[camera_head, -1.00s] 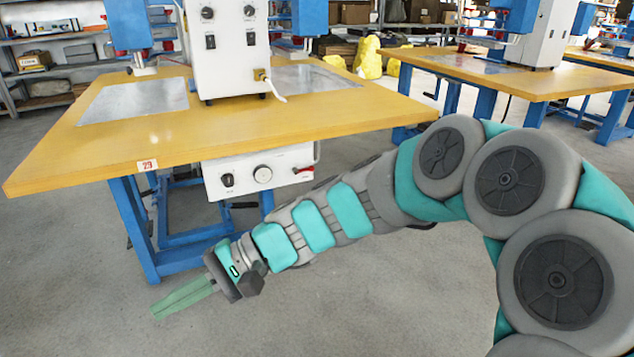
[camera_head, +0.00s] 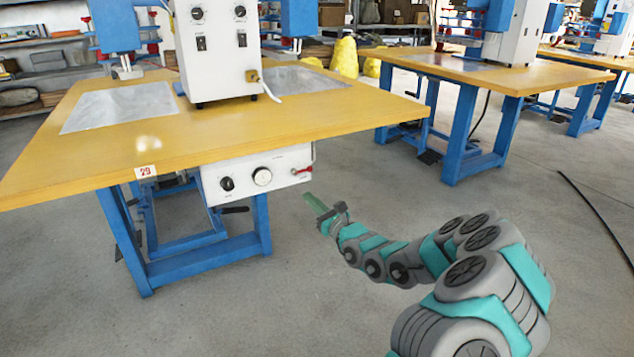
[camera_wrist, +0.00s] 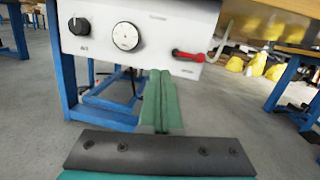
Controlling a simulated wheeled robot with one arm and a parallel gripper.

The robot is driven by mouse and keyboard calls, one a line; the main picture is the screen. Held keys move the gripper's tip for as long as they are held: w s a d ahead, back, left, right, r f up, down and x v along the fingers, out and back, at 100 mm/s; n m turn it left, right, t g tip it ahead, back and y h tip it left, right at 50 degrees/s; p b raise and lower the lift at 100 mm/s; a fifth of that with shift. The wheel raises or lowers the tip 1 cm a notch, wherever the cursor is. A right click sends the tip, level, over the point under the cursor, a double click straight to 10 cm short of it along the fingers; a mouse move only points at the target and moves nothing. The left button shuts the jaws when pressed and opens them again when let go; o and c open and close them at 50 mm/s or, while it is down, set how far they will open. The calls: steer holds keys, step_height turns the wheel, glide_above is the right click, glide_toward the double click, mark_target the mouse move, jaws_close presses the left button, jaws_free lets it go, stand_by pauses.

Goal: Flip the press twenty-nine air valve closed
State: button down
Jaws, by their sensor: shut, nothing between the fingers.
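The press with the red 29 tag (camera_head: 146,171) has a white control box (camera_head: 240,178) under its yellow table. The air valve's red lever (camera_head: 303,170) is at the box's right end. In the wrist view the red lever (camera_wrist: 188,55) lies nearly level across the lower right of the box front, its free end to the right. My gripper (camera_head: 308,197) is shut and empty, its green fingers pointing at the box from just below the lever. In the wrist view the fingertips (camera_wrist: 160,75) appear below and left of the lever, apart from it.
A black knob (camera_wrist: 79,26) and a round white dial (camera_wrist: 125,36) sit left of the lever. The table edge (camera_head: 300,136) overhangs the box. Blue legs (camera_head: 258,225) stand below it. The floor right of the press is open, with a neighbouring yellow table (camera_head: 500,72) beyond.

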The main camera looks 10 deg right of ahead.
mark_target(303, 170)
steer(key=d+f+m+h, duration=0.2)
steer(key=d+f, duration=0.2)
steer(key=d, duration=0.1)
steer(key=shift+w+f+m+h, duration=0.3)
steer(key=shift+w+f+h, duration=0.1)
steer(key=shift+w, duration=0.05)
steer(key=shift+w, duration=0.1)
steer(key=w+a+r, duration=0.1)
steer(key=w, duration=0.2)
steer(key=w+a+r, duration=0.1)
steer(key=w, duration=0.2)
steer(key=w+a+r+p, duration=0.1)
steer(key=w, duration=0.2)
steer(key=shift+w+r, duration=0.1)
steer(key=shift+w, duration=0.3)
steer(key=shift+w+a+r, duration=0.1)
steer(key=shift+w+r, duration=0.05)
steer(key=shift+r, duration=0.5)
steer(key=shift+w+b, duration=0.1)
steer(key=shift+b, duration=0.2)
steer(key=shift+n, duration=0.4)
